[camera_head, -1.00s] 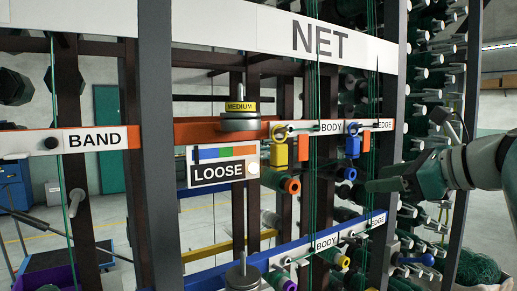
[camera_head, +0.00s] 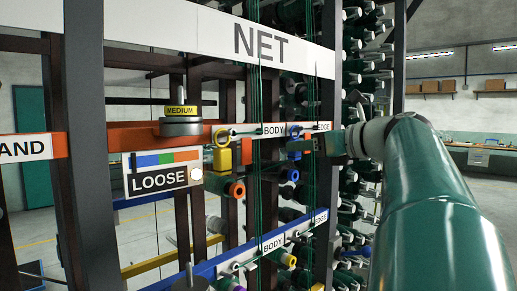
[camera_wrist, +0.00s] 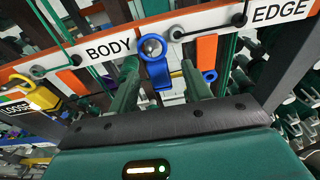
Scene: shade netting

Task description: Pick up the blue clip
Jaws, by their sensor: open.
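The blue clip (camera_head: 294,131) hangs on the orange rail between the BODY and EDGE labels, and its lower part is partly hidden by my gripper. In the wrist view the blue clip (camera_wrist: 157,66) hangs below a round grey fastener, straight ahead of my gripper. My gripper (camera_head: 300,146) reaches in from the right at the height of the clip. In the wrist view my gripper (camera_wrist: 159,75) is open, with one green finger on each side of the clip's lower part.
A yellow clip (camera_head: 222,151) hangs to the left on the same orange rail (camera_head: 140,137). Green cords run vertically close by. A blue ring-ended spool (camera_wrist: 208,76) sits right of the fingers. Racks of dark green spools (camera_head: 362,105) stand behind on the right.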

